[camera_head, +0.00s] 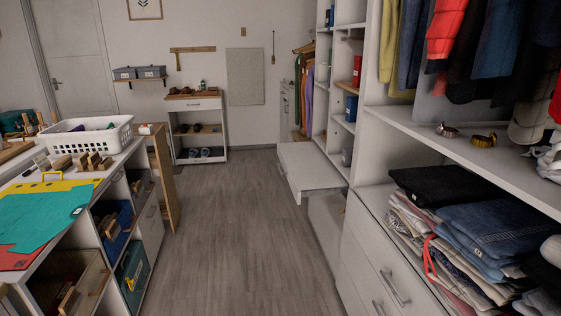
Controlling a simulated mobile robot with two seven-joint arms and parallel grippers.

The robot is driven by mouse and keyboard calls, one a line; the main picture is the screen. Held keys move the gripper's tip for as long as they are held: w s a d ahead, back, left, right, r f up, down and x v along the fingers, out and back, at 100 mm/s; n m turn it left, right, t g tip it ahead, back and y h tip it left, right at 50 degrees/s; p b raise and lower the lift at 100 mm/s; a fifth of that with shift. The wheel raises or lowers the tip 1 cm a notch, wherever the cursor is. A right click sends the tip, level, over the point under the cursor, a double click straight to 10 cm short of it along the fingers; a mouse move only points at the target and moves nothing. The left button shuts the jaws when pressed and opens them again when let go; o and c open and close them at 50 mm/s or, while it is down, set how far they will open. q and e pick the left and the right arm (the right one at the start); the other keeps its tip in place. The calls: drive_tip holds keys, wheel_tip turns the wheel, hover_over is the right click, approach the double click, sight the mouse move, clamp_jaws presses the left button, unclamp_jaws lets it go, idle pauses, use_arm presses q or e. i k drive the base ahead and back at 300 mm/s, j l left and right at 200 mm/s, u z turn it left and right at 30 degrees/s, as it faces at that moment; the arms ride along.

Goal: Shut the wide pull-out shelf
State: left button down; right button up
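A wide white pull-out shelf (309,165) sticks out into the aisle from the tall white cubby shelving (370,75) on the right. It stands open, with its flat top bare and its front edge facing left. A handle seems to show on its front face, too small to tell clearly. Neither of my grippers is in view.
The grey wood floor (225,240) is clear down the aisle. A white counter with a basket (88,136) lines the left side. White drawers (378,265) and folded clothes (447,185) are close on the right. A small shelf unit (198,127) stands at the back wall.

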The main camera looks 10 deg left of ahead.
sight(309, 171)
drive_tip(key=i+j, duration=0.2)
drive_tip(key=i, duration=0.35)
drive_tip(key=i+j, duration=0.2)
drive_tip(key=i, duration=0.35)
drive_tip(key=i+j, duration=0.2)
drive_tip(key=i, duration=0.35)
drive_tip(key=i+j, duration=0.2)
drive_tip(key=i, duration=0.35)
drive_tip(key=i+j, duration=0.2)
drive_tip(key=i, duration=0.35)
drive_tip(key=i+j, duration=0.2)
drive_tip(key=i, duration=0.35)
drive_tip(key=u, duration=0.05)
